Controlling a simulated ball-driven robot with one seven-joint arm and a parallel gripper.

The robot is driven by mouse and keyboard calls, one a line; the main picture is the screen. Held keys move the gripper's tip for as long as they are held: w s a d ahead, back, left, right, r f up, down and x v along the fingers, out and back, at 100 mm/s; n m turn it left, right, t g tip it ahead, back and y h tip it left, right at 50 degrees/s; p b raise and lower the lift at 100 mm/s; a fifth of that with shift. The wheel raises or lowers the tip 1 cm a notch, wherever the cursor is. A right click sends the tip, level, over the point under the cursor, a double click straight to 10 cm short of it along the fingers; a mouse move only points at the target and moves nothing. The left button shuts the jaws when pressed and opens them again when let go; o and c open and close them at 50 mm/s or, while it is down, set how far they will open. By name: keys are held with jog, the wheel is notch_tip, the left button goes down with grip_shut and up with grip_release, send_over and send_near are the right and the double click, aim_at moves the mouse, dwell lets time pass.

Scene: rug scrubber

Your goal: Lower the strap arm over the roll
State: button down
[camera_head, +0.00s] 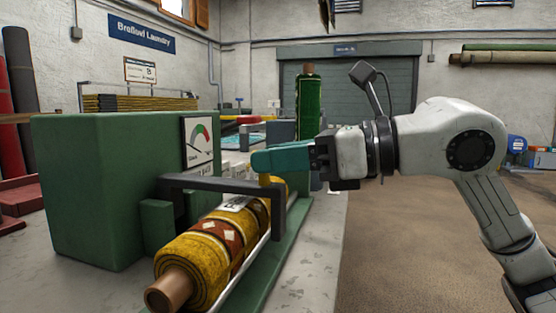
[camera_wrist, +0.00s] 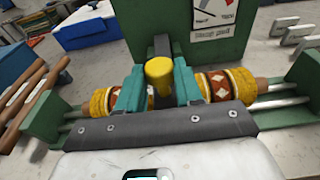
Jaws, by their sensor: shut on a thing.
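The rolled yellow and brown rug (camera_head: 195,260) lies along the green bed of the machine (camera_head: 95,190). The dark strap arm (camera_head: 215,184) reaches from the machine across above the roll, roughly level, with its end leg (camera_head: 279,218) hanging down on the roll's right side. I cannot tell whether it touches the roll. My gripper (camera_head: 265,162) is shut on the yellow knob (camera_head: 264,180) near the strap arm's outer end. In the wrist view, the knob (camera_wrist: 159,72) sits between the two teal fingers (camera_wrist: 160,88), with the roll (camera_wrist: 218,85) showing on both sides.
A gauge (camera_head: 198,143) is on the machine's face. A green roll (camera_head: 307,103) stands upright behind my gripper. Wooden poles (camera_wrist: 35,95) lie at the left of the wrist view. Open brown floor (camera_head: 410,240) lies right of the bench.

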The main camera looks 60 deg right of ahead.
jog(key=shift+f, duration=0.2)
jog(key=c, duration=0.8)
grip_release()
jog(key=p+v, duration=0.2)
jog(key=v, duration=0.9)
